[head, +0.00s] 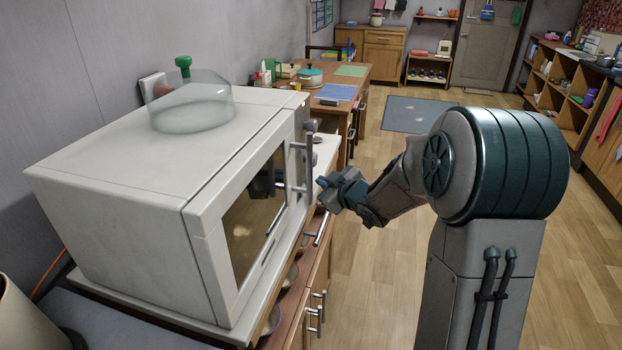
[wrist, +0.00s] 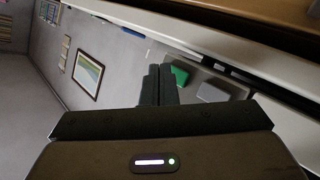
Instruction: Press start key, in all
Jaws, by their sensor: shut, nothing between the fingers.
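A white microwave (head: 120,165) stands on a counter at the left in the head view. Its dark glass door (head: 252,215) is shut, with an upright metal handle (head: 308,160) near the far end. My gripper (head: 322,184) is in front of the microwave, just right of the handle. Whether it touches the front cannot be told. In the wrist view the two fingers of my gripper (wrist: 157,84) are together with nothing between them.
A clear dome lid with a green knob (head: 190,105) sits on the microwave. Drawers with metal handles (head: 318,310) are below it. A wooden table (head: 362,78) stands beyond. Open wooden floor lies to the right. A framed picture (wrist: 88,75) shows in the wrist view.

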